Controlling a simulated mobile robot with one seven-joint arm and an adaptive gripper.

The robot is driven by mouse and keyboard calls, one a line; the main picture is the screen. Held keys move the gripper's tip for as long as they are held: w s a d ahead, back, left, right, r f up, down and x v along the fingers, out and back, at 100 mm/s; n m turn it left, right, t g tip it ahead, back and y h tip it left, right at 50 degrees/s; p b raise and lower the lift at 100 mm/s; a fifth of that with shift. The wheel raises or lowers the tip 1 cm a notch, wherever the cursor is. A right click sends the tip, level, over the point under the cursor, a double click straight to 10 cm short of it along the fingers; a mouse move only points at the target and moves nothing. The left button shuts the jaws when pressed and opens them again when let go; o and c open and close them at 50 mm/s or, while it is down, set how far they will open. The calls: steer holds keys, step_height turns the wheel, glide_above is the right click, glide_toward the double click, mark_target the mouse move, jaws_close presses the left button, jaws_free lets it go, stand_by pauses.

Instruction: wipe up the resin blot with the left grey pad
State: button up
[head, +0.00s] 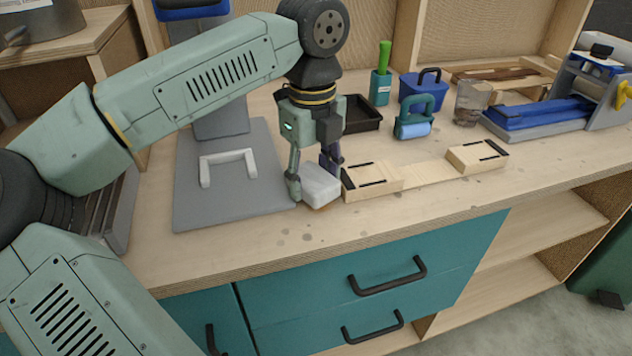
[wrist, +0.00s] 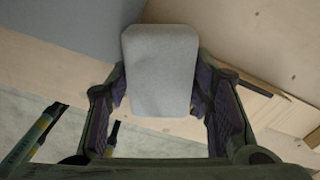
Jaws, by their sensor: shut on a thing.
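A pale grey pad (head: 320,188) with rounded corners is held between the two fingers of my gripper (head: 314,178). In the wrist view the pad (wrist: 160,65) sits between the finger pads of the gripper (wrist: 160,88), one finger at each side. The pad is low over the workbench (head: 390,215), beside the grey mat's right edge; I cannot tell whether it touches the bench. Several faint dark spots (head: 308,237) mark the wood in front of it; I cannot tell which, if any, is the resin blot. I see only one such pad.
A grey mat (head: 240,205) with a white U-shaped piece (head: 228,167) lies left. A wooden form (head: 372,182) stands close to the pad's right. Behind are a black tray (head: 362,113), a teal roller (head: 414,118) and a glass (head: 467,103). The bench's front edge is near.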

mark_target(321, 190)
steer(key=shift+w+f, duration=0.15)
steer(key=shift+f, duration=0.05)
steer(key=shift+s+d+b, duration=0.2)
steer(key=shift+s+b, duration=0.25)
steer(key=shift+s+d+r+b, duration=0.1)
steer(key=shift+s+d+b, duration=0.15)
steer(key=shift+s, duration=0.55)
steer(key=shift+s+d+b, duration=0.15)
steer(key=shift+s+d, duration=0.2)
steer(key=shift+s, duration=0.4)
steer(key=shift+a, duration=0.1)
steer(key=shift+r+p, duration=2.05)
steer(key=shift+r, duration=1)
steer(key=shift+r, duration=0.1)
steer(key=shift+r+p, duration=1.05)
steer(key=shift+r, duration=0.4)
